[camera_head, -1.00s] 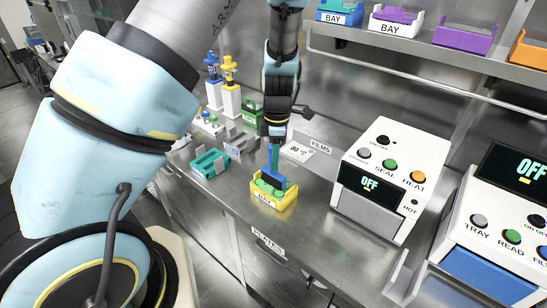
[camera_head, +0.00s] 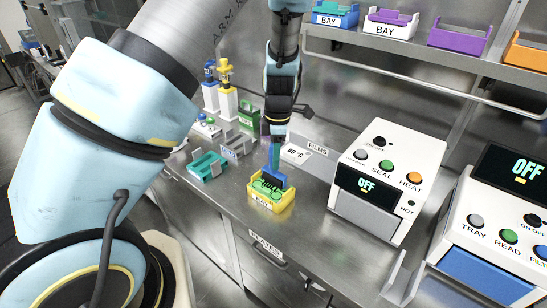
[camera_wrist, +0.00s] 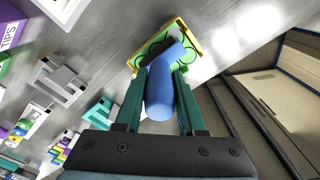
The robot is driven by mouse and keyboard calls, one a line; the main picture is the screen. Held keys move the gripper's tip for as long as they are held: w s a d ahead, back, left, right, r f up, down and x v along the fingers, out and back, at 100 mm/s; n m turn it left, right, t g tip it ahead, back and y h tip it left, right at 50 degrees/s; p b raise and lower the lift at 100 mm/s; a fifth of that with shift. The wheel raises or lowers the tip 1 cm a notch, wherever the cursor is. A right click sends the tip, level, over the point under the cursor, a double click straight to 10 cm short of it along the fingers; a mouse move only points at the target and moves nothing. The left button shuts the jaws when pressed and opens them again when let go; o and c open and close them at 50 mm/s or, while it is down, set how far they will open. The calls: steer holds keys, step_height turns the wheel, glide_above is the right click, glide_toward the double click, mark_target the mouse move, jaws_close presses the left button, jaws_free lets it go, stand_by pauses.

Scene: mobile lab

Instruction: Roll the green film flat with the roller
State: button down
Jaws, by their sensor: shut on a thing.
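My gripper (camera_wrist: 160,105) is shut on the blue roller (camera_wrist: 165,88), with its teal fingers on both sides of the handle. In the head view the roller (camera_head: 275,178) is over the far side of the yellow bay (camera_head: 271,205) on the bench. Green film (camera_head: 262,187) with dark curved marks lies on top of the bay. In the wrist view the roller's far end overlaps the green film (camera_wrist: 153,47) inside the yellow rim (camera_wrist: 182,24). I cannot tell whether the roller touches the film.
A white heat sealer (camera_head: 388,180) showing OFF stands to the right. A teal tray (camera_head: 207,166) lies to the left, with white-based dispensers (camera_head: 227,104) behind. The bench front edge runs close to the bay. A shelf with colored bays (camera_head: 459,34) is above.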

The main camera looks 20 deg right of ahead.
steer(key=shift+r, duration=3.55)
steer(key=shift+w, duration=0.1)
